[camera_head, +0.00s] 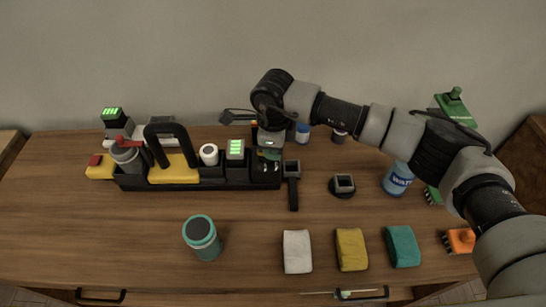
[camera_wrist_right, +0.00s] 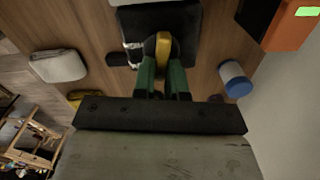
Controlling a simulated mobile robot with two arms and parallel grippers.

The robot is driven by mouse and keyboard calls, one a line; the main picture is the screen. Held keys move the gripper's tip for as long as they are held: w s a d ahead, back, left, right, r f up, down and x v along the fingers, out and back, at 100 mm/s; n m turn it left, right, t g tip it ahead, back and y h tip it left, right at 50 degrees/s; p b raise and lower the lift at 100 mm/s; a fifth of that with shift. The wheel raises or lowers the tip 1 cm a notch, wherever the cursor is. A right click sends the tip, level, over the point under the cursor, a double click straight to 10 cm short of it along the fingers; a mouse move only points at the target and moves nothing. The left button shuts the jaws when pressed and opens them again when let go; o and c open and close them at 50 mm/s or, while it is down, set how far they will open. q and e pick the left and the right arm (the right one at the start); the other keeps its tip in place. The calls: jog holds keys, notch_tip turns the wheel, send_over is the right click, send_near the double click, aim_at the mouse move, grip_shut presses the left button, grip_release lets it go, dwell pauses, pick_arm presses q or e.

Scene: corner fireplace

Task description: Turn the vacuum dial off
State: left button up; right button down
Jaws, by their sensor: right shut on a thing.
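My right gripper (camera_head: 269,154) points down at the right end of the black caddy (camera_head: 205,183). In the right wrist view its two green fingers (camera_wrist_right: 162,64) are shut on a yellow dial-like knob (camera_wrist_right: 163,46), which stands on a black body (camera_wrist_right: 160,18). I take this knob to be the vacuum dial; no markings on it can be read. In the head view my gripper hides the knob. My left gripper is not in view.
A white-and-blue can (camera_wrist_right: 235,79) is close to the right gripper. A black-handled tool (camera_head: 293,192), a small black holder (camera_head: 342,186) and a blue can (camera_head: 397,179) stand to the right.

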jog(key=shift+w+n+b, duration=0.15)
jog(key=shift+n+b, duration=0.85)
jog(key=shift+n, duration=0.1)
jog(key=c, duration=1.2)
grip_release()
jog(key=shift+o, duration=0.2)
notch_tip(320, 180, up, 11)
jog(key=shift+b, duration=0.45)
jog(key=shift+f, duration=0.1)
